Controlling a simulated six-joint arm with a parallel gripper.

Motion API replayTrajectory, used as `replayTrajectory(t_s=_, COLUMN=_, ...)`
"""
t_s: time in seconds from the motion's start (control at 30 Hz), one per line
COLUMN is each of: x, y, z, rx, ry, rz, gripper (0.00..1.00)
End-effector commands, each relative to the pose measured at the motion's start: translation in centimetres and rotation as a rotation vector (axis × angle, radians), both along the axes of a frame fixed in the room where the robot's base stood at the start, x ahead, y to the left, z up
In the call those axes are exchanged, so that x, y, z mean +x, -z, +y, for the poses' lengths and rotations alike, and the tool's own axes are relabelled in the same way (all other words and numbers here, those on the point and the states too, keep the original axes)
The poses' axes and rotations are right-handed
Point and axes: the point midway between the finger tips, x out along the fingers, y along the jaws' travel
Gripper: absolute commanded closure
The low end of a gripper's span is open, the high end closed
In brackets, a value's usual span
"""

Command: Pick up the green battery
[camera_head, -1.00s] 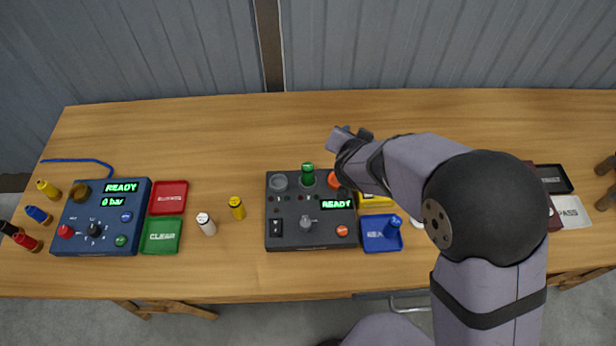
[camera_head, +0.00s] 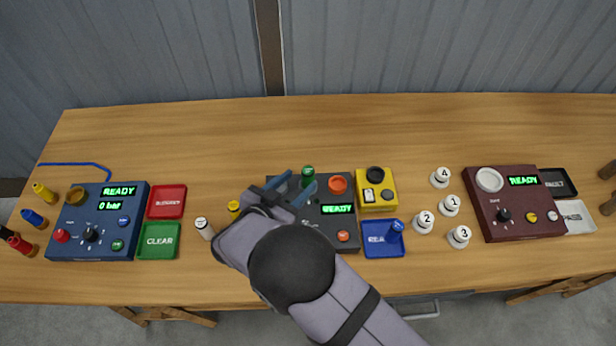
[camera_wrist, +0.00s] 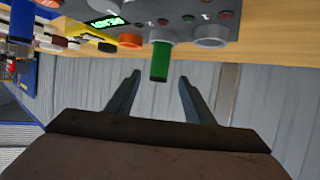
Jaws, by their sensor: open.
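The green battery (camera_head: 308,173) stands upright in a round socket at the back of the dark grey console (camera_head: 343,221). In the wrist view the green battery (camera_wrist: 160,62) projects from the console, near the gap between my fingertips. My gripper (camera_head: 303,178) is open, its two fingers pointing at the battery from the front left. In the wrist view my gripper (camera_wrist: 159,77) has one finger to each side of the battery's line, with clear gaps and no grip on it. My arm hides the console's lower left part.
A yellow battery (camera_head: 234,209) and a white one (camera_head: 204,227) stand left of the console. A yellow box (camera_head: 378,206) and a blue tray (camera_head: 376,247) are close on its right. The table behind is clear.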

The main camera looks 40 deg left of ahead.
Motion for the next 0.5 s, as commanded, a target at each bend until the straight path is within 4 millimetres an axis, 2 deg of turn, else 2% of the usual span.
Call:
replayTrajectory(t_s=0.27, x=0.9, y=0.3, z=0.1, rx=-0.001, ry=0.000, rz=0.000, gripper=0.52)
replayTrajectory(t_s=0.5, x=3.2, y=0.9, z=0.4, rx=-0.003, ry=0.001, rz=0.000, gripper=0.52)
